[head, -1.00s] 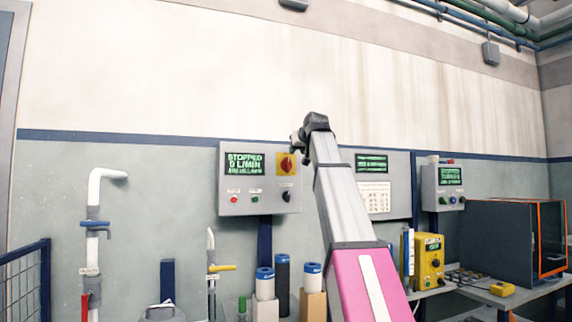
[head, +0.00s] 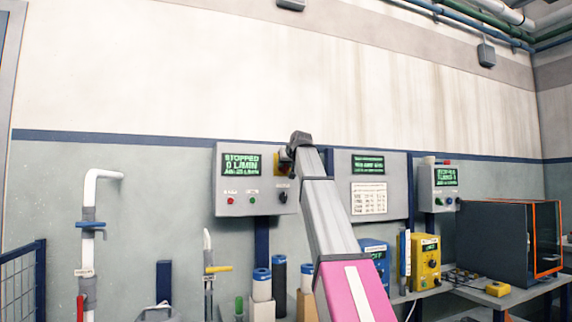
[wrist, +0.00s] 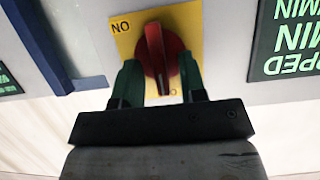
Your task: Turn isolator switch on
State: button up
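The isolator switch is a red rotary knob (wrist: 156,58) on a yellow plate (wrist: 192,22), seen close up and upside down in the wrist view. The knob's grip ridge runs nearly vertically there. An upside-down ON label shows at the plate's upper left; lettering at the lower right is mostly hidden by a finger. My gripper (wrist: 159,65) is open, with one dark green finger on each side of the knob. I cannot tell whether they touch it. In the head view, my gripper (head: 290,152) covers most of the yellow plate on the grey control panel (head: 246,206).
The panel's green display (head: 241,164) reads STOPPED. Below it are a red button (head: 230,200), a green button (head: 251,200) and a black knob (head: 283,197). A second panel (head: 398,190) stands right of my arm. Pipes and a crowded bench lie below.

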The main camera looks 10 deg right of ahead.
grip_shut()
jog(key=shift+d+f+m+t+y, duration=0.25)
jog(key=shift+m+y, duration=1)
jog(key=shift+m, duration=1)
jog(key=shift+d+f+m+t+y, duration=0.25)
jog(key=shift+m+y, duration=0.95)
jog(key=shift+m, duration=1)
jog(key=shift+d+f+m+t+y, duration=0.15)
jog(key=shift+m+t+y, duration=0.15)
jog(key=shift+m+y, duration=1.45)
jog(key=shift+m+h, duration=0.5)
jog(key=shift+m, duration=0.1)
